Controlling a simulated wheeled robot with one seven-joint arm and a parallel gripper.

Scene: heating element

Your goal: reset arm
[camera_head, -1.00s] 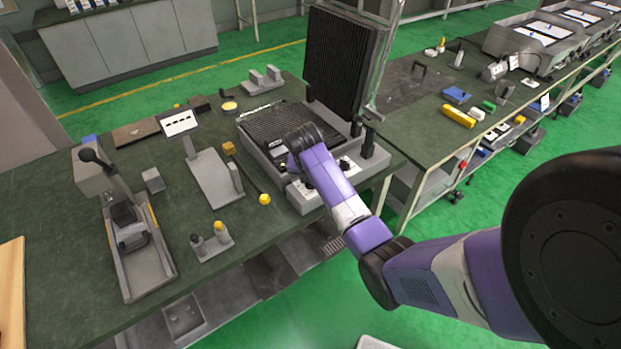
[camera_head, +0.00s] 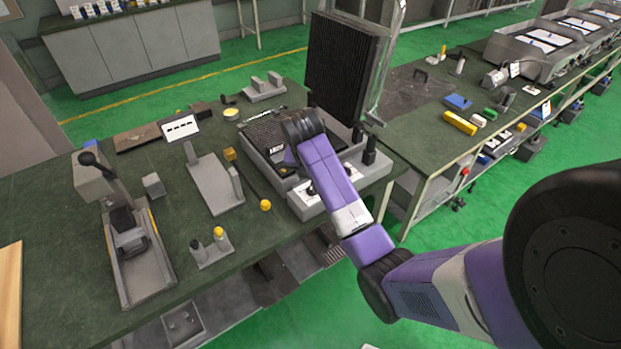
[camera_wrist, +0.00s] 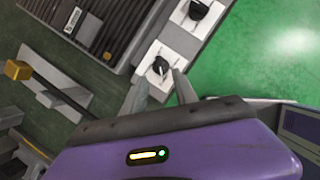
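The heating element device (camera_head: 262,135) is a grey unit with a ribbed dark plate on the bench and a raised ribbed black lid. Its front panel (camera_head: 344,170) carries dark knobs. My arm (camera_head: 328,180) reaches over it, and my gripper is hidden behind the wrist in the head view. In the wrist view, the two fingers of my gripper (camera_wrist: 160,76) stand apart with nothing between them. A black knob (camera_wrist: 161,66) on a white plate shows between and beyond the fingertips. A second knob (camera_wrist: 198,9) shows above it. I cannot judge the height over the panel.
The green bench (camera_head: 60,225) also holds a lever press (camera_head: 130,245), a grey stand with a label (camera_head: 212,182) and a yellow-tipped rod (camera_head: 265,204). A second bench (camera_head: 440,140) with small coloured parts stands to the right. Green floor lies between and in front.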

